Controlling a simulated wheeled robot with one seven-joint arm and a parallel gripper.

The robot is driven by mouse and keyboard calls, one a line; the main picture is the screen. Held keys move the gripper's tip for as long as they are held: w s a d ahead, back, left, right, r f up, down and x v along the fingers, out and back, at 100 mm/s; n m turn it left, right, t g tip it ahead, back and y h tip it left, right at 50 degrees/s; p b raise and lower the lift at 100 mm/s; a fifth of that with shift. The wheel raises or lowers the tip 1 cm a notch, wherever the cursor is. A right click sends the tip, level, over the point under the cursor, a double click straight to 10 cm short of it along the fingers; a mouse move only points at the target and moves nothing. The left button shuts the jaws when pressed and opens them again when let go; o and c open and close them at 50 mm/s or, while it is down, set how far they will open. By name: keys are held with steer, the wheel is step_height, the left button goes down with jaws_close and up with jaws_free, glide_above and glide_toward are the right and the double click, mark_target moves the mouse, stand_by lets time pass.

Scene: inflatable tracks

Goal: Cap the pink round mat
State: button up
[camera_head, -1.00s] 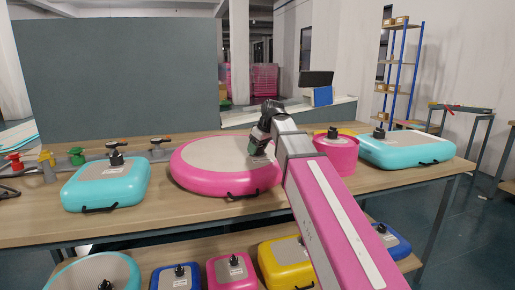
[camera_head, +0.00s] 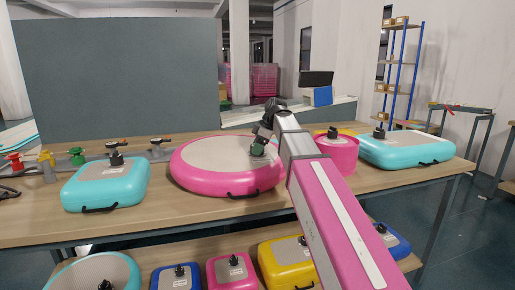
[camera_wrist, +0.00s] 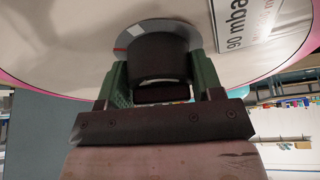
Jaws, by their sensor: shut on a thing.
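The pink round mat (camera_head: 215,182) lies on the workbench, with a grey-beige top and a black handle on its front side. My gripper (camera_head: 260,148) is over the right part of its top. In the wrist view my gripper (camera_wrist: 160,88) has green fingers on both sides of a black cap (camera_wrist: 158,58), shut on it. The cap is at a grey ring (camera_wrist: 125,40) on the mat's top (camera_wrist: 60,40); whether it is fully seated cannot be told. A label reading 90 mbar (camera_wrist: 245,22) is beside it. In the head view the cap is hidden by my gripper.
On the workbench (camera_head: 150,222), a turquoise mat (camera_head: 107,185) stands to the left, and a pink round piece (camera_head: 340,155) and another turquoise mat (camera_head: 405,148) to the right. Several coloured tools (camera_head: 77,156) stand behind at left. Smaller capped mats (camera_head: 235,272) fill the lower shelf.

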steer(key=o, duration=1)
steer(key=v, duration=1)
steer(key=shift+d+r, duration=0.2)
steer(key=shift+r, duration=0.15)
